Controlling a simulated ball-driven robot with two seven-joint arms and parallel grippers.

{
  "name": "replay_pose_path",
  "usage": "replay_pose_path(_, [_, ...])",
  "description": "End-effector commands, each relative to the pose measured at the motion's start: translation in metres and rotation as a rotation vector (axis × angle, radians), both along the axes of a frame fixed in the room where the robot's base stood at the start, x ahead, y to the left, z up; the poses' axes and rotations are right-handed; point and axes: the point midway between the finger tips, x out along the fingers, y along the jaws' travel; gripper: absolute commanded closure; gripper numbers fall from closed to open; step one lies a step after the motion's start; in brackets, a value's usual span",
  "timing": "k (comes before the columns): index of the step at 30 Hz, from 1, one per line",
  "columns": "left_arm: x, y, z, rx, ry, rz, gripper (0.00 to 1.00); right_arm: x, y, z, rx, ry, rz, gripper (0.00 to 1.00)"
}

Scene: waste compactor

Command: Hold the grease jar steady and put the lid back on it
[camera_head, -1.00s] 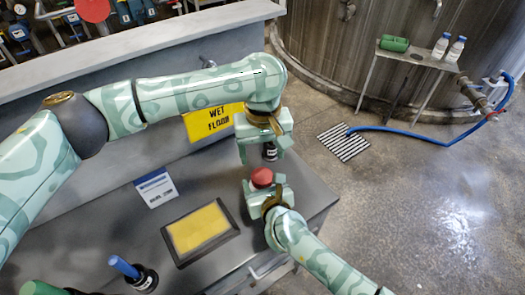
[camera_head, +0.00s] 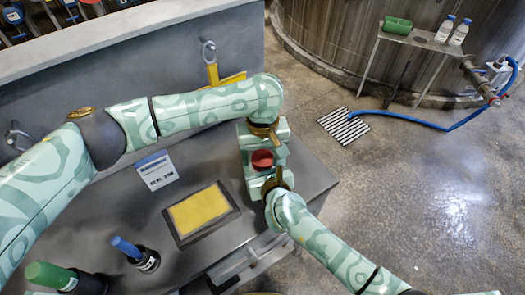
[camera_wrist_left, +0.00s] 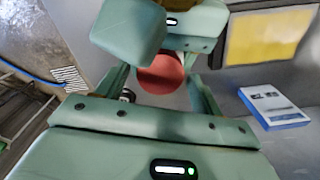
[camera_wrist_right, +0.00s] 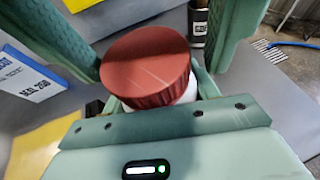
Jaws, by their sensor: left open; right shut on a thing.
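The grease jar's red lid (camera_head: 262,158) shows between my two grippers at the bench's right side. In the right wrist view the lid (camera_wrist_right: 146,68) sits on top of the white jar (camera_wrist_right: 188,92); I cannot tell whether it is screwed down. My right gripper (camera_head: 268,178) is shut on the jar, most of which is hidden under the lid. My left gripper (camera_head: 262,148) is open, close to the lid on the far side. In the left wrist view the lid (camera_wrist_left: 160,75) shows between its spread fingers; contact cannot be told.
A dark labelled can (camera_wrist_right: 198,22) stands near the jar. A floor grate (camera_head: 344,126) lies to the right.

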Motion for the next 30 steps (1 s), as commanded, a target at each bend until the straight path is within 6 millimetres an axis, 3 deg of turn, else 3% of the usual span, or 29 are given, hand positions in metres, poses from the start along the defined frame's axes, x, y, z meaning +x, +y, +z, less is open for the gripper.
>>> replay_pose_path(1, [0.0, 0.0, 0.0002, 0.0, 0.0, 0.0, 0.41, 0.0003, 0.0003, 0.001, 0.001, -0.002, 0.001, 1.0])
replay_pose_path(5, [0.0, 0.0, 0.0003, 0.0, 0.0, 0.0, 0.78, 0.0003, 0.0003, 0.001, 0.001, -0.002, 0.001, 1.0])
replay_pose_path(9, [-0.0001, 0.0, 0.0003, 0.0, 0.0, -0.034, 0.79, 0.0003, 0.0003, 0.001, 0.001, -0.002, 0.001, 1.0])
replay_pose_path(15, [0.0, 0.0001, 0.0001, -0.001, 0.002, -0.279, 0.79, 0.0003, 0.0003, 0.0009, 0.001, -0.002, 0.001, 1.0])
replay_pose_path(23, [0.0001, 0.0001, 0.0002, -0.001, 0.002, -0.298, 0.79, 0.0003, 0.0003, 0.0008, 0.001, -0.002, 0.001, 1.0])
replay_pose_path(24, [0.0, 0.0001, 0.0002, -0.001, 0.002, -0.298, 0.43, 0.0003, 0.0003, 0.0008, 0.001, -0.002, 0.001, 1.0])
replay_pose_path(25, [0.0001, 0.0001, 0.0002, -0.001, 0.002, -0.297, 0.35, 0.0003, 0.0003, 0.0008, 0.001, -0.002, 0.001, 1.0])
replay_pose_path(26, [0.0001, 0.0001, 0.0002, -0.001, 0.002, -0.297, 0.29, 0.0003, 0.0003, 0.0009, 0.001, -0.002, 0.001, 1.0])
replay_pose_path(30, [-0.0001, -0.0001, 0.0002, -0.001, 0.002, -0.297, 0.29, 0.0003, 0.0004, 0.0009, 0.001, -0.002, 0.001, 1.0])
